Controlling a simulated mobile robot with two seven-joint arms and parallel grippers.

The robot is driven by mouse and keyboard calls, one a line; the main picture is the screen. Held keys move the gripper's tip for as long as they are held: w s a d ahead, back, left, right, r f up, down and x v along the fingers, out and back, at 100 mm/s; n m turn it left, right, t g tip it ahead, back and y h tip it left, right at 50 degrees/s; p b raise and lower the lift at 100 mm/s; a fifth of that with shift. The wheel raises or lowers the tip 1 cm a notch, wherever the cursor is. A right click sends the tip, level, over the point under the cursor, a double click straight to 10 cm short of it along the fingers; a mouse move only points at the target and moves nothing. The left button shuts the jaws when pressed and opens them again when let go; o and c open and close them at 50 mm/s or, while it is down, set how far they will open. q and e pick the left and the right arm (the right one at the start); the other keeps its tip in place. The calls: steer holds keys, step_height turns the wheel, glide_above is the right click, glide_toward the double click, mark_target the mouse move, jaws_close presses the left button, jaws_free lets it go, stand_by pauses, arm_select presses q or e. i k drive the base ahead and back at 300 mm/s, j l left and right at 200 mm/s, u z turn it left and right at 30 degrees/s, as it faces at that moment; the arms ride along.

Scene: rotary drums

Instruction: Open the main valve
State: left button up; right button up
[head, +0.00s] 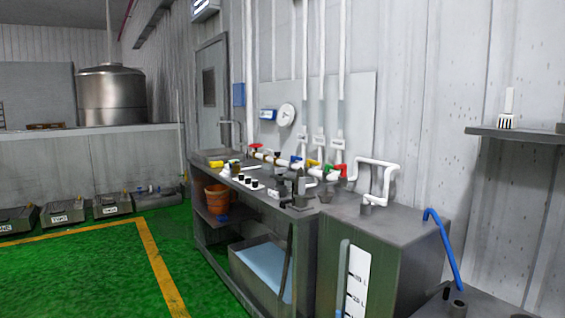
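A row of valves sits on white pipework along the wall, above the dark workbench. A red valve handle (256,146) is at the far left end of the row. To its right are a blue handle (296,163), a yellow handle (313,163), a green handle (328,168) and another red handle (342,170). Several white vertical pipes (322,80) run up the wall above them. I cannot tell from this view which valve is the main one, nor whether any is open or shut. Neither of my grippers is in view.
The workbench (212,155) carries small bottles and fittings. A grey tank (400,240) with a level scale stands at its right end; a blue pipe (443,248) rises beside it. A shelf (520,134) juts out at right. The green floor (80,275) at left is clear.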

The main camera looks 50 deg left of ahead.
mark_target(253, 146)
steer(key=u, duration=1.3)
